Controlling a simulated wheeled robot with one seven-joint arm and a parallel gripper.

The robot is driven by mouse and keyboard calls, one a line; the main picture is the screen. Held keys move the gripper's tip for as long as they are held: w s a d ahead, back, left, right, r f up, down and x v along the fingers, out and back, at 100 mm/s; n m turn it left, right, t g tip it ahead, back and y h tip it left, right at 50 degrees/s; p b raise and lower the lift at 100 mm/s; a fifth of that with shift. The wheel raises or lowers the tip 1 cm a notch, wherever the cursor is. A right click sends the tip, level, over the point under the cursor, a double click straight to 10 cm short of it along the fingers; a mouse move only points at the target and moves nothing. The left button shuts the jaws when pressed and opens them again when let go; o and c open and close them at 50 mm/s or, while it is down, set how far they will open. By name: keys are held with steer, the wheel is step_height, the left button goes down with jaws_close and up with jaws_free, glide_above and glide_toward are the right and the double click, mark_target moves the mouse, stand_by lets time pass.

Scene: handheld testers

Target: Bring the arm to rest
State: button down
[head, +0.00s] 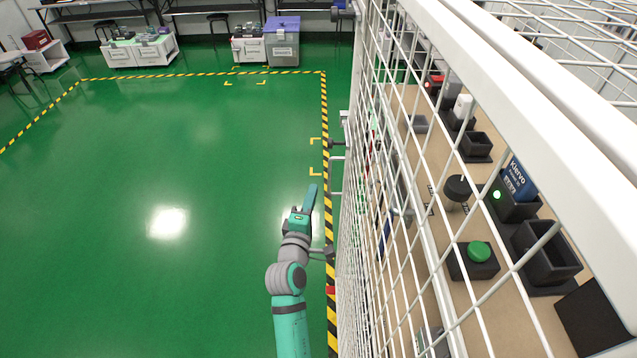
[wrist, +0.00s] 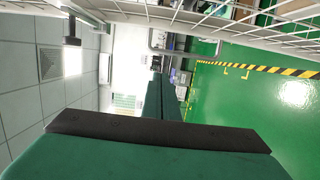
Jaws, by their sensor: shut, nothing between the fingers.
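My gripper (head: 309,199) is at the end of my teal and grey arm, which reaches forward over the green floor in the head view. It is left of the white wire mesh fence (head: 372,200) and close to it. In the wrist view my gripper's dark green fingers (wrist: 168,98) lie side by side, shut, with nothing held. The wrist view is turned on its side, with the ceiling at left and the floor at right.
Behind the mesh, a bench holds a green button (head: 479,251), a black knob (head: 458,187) and black bins (head: 546,252). Yellow-black tape (head: 325,110) marks the floor beside the fence. White cabinets (head: 140,52) and a grey bin (head: 283,45) stand far back. The floor at left is clear.

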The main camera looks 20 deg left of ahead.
steer(key=shift+s+d, duration=0.15)
steer(key=shift+s, duration=1.95)
steer(key=s+d+f+m+g, duration=0.1)
steer(key=s+d+f+m, duration=0.15)
steer(key=s+f, duration=0.35)
steer(key=s+d+f+m+g+y, duration=0.15)
steer(key=s+d+f, duration=0.25)
steer(key=s, duration=0.4)
steer(key=s+d+f+m, duration=0.3)
steer(key=s+f, duration=0.2)
steer(key=s, duration=0.2)
steer(key=s+d+r+m+h, duration=0.1)
steer(key=s+d+r+m, duration=0.1)
steer(key=s+m, duration=0.2)
steer(key=s+d+r+m, duration=0.2)
steer(key=s+d+m, duration=0.1)
steer(key=s, duration=0.6)
steer(key=s+d+r+m+h, duration=0.1)
steer(key=s+d+r+m, duration=0.2)
steer(key=s, duration=0.4)
steer(key=shift+s+d+m+h, duration=0.15)
steer(key=shift+m+h, duration=0.2)
steer(key=shift+m, duration=0.45)
